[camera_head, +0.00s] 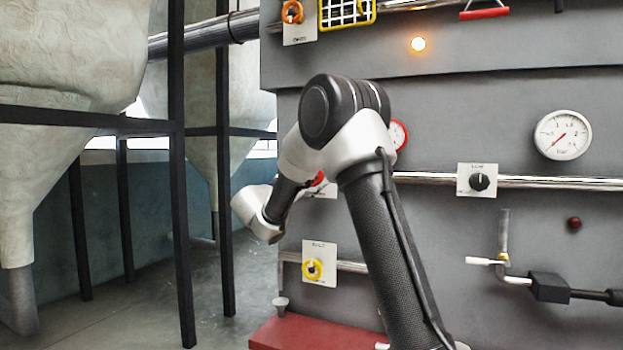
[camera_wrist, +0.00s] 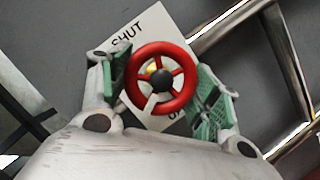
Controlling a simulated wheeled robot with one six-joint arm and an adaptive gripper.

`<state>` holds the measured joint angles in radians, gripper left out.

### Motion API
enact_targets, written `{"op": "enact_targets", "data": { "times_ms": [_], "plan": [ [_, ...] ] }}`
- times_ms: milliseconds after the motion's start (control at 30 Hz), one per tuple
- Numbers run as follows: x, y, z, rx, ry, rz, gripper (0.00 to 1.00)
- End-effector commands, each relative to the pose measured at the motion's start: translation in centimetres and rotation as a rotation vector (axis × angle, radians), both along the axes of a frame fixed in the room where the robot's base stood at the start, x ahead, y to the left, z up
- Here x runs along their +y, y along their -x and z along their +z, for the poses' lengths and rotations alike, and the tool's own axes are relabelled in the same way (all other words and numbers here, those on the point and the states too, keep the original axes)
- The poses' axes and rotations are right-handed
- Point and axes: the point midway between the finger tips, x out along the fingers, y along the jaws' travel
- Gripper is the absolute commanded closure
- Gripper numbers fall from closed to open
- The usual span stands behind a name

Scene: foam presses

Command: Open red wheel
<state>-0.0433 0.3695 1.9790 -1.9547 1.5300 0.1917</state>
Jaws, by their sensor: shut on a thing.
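The red wheel (camera_wrist: 189,92) is in the middle of the wrist view, in front of a white plate (camera_wrist: 158,27) marked "SHUT" on the grey panel. My gripper (camera_wrist: 166,90) is around the wheel, with one green-padded finger on each side of its rim, shut on it. In the head view only a small part of the red wheel (camera_head: 318,179) shows; my arm hides the rest. The fingers are hidden in the head view behind my wrist.
A yellow wheel (camera_head: 313,269) is on a plate below, and an orange one (camera_head: 292,12) above. A chrome pipe (camera_head: 550,183), a gauge (camera_head: 562,135), a black knob (camera_head: 479,182) and a white-handled valve (camera_head: 480,261) lie to the right. Hoppers on dark frames (camera_head: 183,230) stand left.

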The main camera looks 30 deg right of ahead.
Motion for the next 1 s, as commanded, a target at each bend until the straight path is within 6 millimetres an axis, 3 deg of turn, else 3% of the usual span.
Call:
{"op": "enact_targets", "data": {
  "times_ms": [633,667,767,1000],
  "plan": [
    [0.02,-0.02,-0.2,0.044,0.03,0.001,0.62],
    [0.02,-0.02,-0.2,0.043,0.03,0.002,0.34],
    [0.01,-0.02,-0.18,0.043,0.03,0.002,0.16],
    [0.0,0.0,-0.09,0.041,0.031,0.0,0.16]
  ]
}}
